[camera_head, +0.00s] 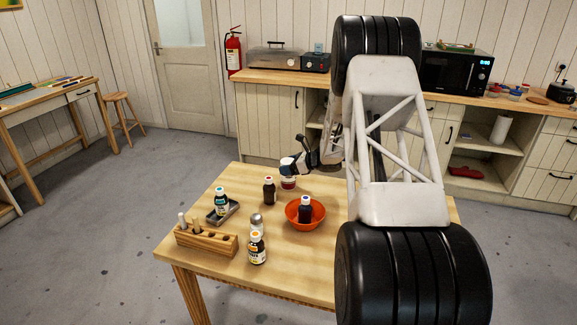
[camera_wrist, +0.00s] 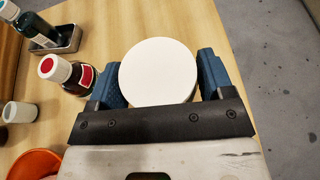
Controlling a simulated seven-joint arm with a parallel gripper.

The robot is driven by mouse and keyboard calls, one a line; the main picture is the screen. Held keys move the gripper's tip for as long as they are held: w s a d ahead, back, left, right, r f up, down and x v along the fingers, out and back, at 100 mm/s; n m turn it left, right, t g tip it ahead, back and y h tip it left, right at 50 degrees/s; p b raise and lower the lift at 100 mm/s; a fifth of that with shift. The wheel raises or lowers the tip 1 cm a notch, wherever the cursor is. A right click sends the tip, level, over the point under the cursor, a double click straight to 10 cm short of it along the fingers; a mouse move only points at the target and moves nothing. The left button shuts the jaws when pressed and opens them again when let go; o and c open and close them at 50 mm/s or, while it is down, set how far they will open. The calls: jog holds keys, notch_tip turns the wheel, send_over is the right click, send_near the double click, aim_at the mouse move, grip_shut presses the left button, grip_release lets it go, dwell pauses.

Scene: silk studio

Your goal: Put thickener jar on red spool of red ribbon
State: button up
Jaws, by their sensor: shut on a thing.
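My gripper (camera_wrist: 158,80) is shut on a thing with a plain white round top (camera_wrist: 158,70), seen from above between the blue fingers. I take it for the thickener jar; no label shows. In the head view my gripper (camera_head: 289,168) is at the far side of the wooden table. A small red-and-white thing (camera_head: 288,184) shows right under the fingers, which looks like the red ribbon spool. I cannot tell where jar and spool part or whether they touch; the fingers hide it. In the wrist view the white top hides whatever is below.
A dark red-capped bottle (camera_head: 269,191) stands close by. An orange bowl (camera_head: 291,219) holds a dark bottle. A teal-labelled bottle (camera_head: 221,203) stands in a grey tray.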

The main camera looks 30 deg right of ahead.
jog(key=o, duration=1)
jog(key=shift+o, duration=0.2)
jog(key=shift+r, duration=0.2)
jog(key=v, duration=1.2)
jog(key=a+r+m+t+h, duration=0.1)
jog(key=a+r+m+h, duration=0.3)
jog(key=r, duration=0.3)
jog(key=a+r+m+t+h, duration=0.2)
jog(key=a+r+m, duration=0.3)
jog(key=r+m, duration=0.15)
jog(key=s+a+r+m+g+h, duration=0.1)
jog(key=s+a+r+m+h, duration=0.55)
jog(key=m, duration=0.65)
jog(key=s+a+m+g+y, duration=0.1)
jog(key=s+a+m+g, duration=0.2)
jog(key=s+a+m, duration=0.4)
jog(key=s+a+f+m+g+y, duration=0.1)
jog(key=s+a+m+g, duration=0.2)
jog(key=s, duration=1.7)
jog(key=s+a+m+g+y, duration=0.1)
jog(key=s+a+m+g, duration=0.2)
jog(key=s+a+m, duration=0.7)
jog(key=s+a, duration=0.4)
jog(key=shift+f+m+g+y, duration=0.25)
jog(key=shift+m+g+y, duration=0.05)
jog(key=shift+m+y, duration=0.05)
